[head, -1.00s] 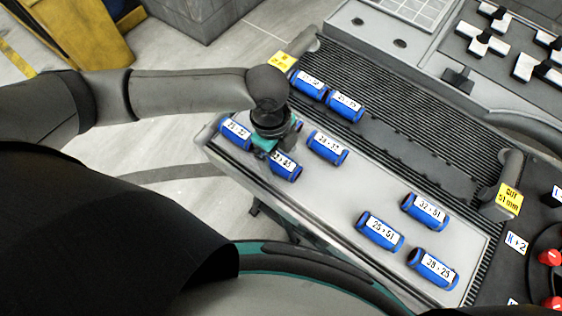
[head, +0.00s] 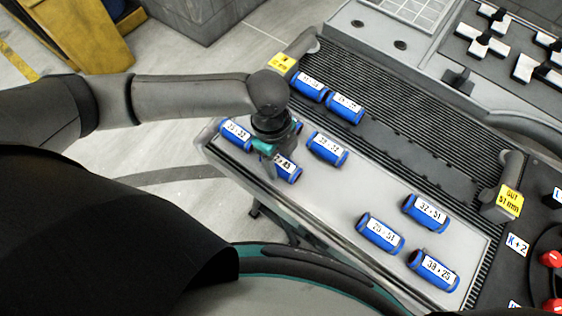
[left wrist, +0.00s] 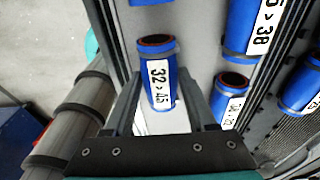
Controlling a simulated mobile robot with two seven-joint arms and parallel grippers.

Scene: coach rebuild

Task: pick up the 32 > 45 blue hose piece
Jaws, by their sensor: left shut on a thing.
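The blue hose piece labelled 32 > 45 (left wrist: 157,60) lies between the two fingers in the left wrist view, its open reddish end facing away from the palm. My left gripper (left wrist: 163,100) is shut on it. In the head view, the same piece (head: 289,171) shows at the near edge of the grey tray, partly hidden by my left gripper (head: 273,165). It is at or very near the tray surface; I cannot tell whether it is clear of it. My right gripper is not in view.
Other blue pieces lie close by on the tray (head: 335,195): one to the left (head: 236,134), one to the right (head: 328,148), several further right. Two more (head: 345,107) rest on the black ribbed strip (head: 400,135). A yellow-tagged post (head: 503,200) stands at right.

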